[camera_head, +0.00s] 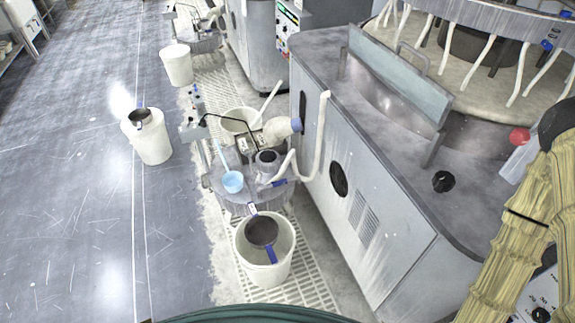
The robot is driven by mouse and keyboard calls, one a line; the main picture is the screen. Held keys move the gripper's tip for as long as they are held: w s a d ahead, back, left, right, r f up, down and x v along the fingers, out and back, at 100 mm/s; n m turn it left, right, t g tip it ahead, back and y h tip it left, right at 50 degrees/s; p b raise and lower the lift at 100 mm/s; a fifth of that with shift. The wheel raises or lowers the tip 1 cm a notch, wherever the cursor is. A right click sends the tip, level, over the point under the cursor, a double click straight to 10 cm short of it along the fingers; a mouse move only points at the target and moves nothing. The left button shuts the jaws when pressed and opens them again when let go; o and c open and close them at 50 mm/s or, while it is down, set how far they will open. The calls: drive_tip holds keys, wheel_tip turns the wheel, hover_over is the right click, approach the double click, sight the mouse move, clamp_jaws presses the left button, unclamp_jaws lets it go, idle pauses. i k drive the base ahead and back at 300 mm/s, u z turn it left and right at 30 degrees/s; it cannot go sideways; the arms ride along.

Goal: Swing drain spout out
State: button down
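I cannot tell for sure which part is the drain spout. A cream bent pipe (321,130) runs down the side of the grey polishing machine and curves to a grey cylindrical fitting (267,163) on a small stand. A blue piece (279,182) sits at the foot of that fitting. A short white piece (253,209) shows at the stand's front edge, above a white bucket (246,270). My arm, in a yellowish sleeve, enters at the right edge. My gripper is not in view.
The grey machine (390,225) fills the right side, with a raised clear panel (400,75) on top. A dark scoop (262,231) is in the near bucket. A light-blue cup (233,182) stands on the stand. Floor grating (305,285) lies alongside; the left floor is mostly clear.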

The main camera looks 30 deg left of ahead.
sight(285, 181)
drive_tip(key=u, duration=0.65)
drive_tip(key=i, duration=0.95)
drive_tip(key=u, duration=0.85)
